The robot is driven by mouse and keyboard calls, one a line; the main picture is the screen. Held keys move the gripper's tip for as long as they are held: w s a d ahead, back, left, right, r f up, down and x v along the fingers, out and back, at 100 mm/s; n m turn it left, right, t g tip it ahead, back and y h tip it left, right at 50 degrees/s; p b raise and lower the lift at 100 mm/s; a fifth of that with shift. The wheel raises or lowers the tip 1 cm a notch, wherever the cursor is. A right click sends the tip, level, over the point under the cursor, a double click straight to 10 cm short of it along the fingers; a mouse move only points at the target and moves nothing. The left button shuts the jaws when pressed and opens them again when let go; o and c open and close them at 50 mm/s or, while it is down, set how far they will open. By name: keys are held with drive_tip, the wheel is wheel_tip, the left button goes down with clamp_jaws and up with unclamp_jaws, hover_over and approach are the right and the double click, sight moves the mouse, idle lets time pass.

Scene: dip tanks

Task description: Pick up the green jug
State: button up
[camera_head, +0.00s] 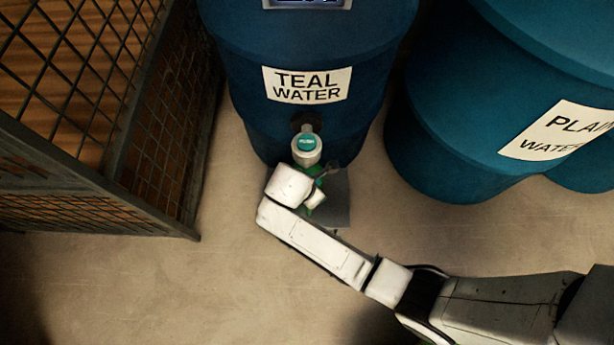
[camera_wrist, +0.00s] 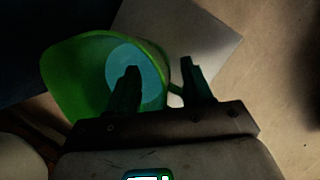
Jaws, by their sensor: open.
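The green jug (camera_wrist: 68,80) is in the wrist view, seen from above, with teal liquid (camera_wrist: 118,62) inside. My gripper (camera_wrist: 160,72) is open over its right side. One finger overlaps the jug's opening in the picture and the other is right of the jug. Part of the handle (camera_wrist: 175,90) shows between the fingers; I cannot tell whether they touch it. In the head view only bits of green show around my wrist, below the tap of the teal water tank (camera_head: 308,125); my arm hides the rest.
The jug is at a grey plate (camera_head: 337,205) in front of the tank. A wire mesh cage (camera_head: 100,200) stands at the left. The plain water tank (camera_head: 440,150) stands at the right. The floor (camera_head: 230,285) in front is clear.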

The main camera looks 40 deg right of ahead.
drive_tip(key=shift+c, duration=0.4)
clamp_jaws()
idle(0.4)
